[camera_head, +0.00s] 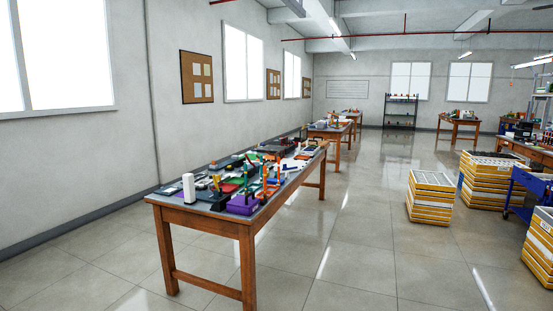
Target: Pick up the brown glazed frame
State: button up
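I cannot make out the brown glazed frame; the small items in view are too far off to tell apart. The nearest wooden table (202,218) stands left of centre along the wall and is crowded with small coloured objects. Among them are a white upright cylinder (189,188) at the near left end and a purple block or tray (242,206) at the near edge. My gripper is not in view.
More wooden workbenches stand beyond, one (344,131) behind the near table. Yellow-and-white crate stacks (432,197) and a blue cart (530,183) stand at right. Tiled floor (350,260) is clear between the near table and the crates.

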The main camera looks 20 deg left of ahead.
aim_at(281, 154)
jog(key=i+l+u, duration=0.15)
jog(key=i, duration=4.7)
jog(key=i+u, duration=0.35)
jog(key=i+l+u, duration=0.5)
jog(key=i+u, duration=0.15)
jog(key=i+l+u, duration=0.55)
jog(key=u, duration=0.2)
jog(key=i+l+u, duration=0.2)
jog(key=l+u, duration=0.15)
jog(key=l, duration=0.15)
jog(key=i+l+u, duration=0.1)
jog(key=l+u, duration=0.3)
jog(key=i+l+u, duration=0.15)
jog(key=l, duration=0.55)
jog(key=k, duration=0.05)
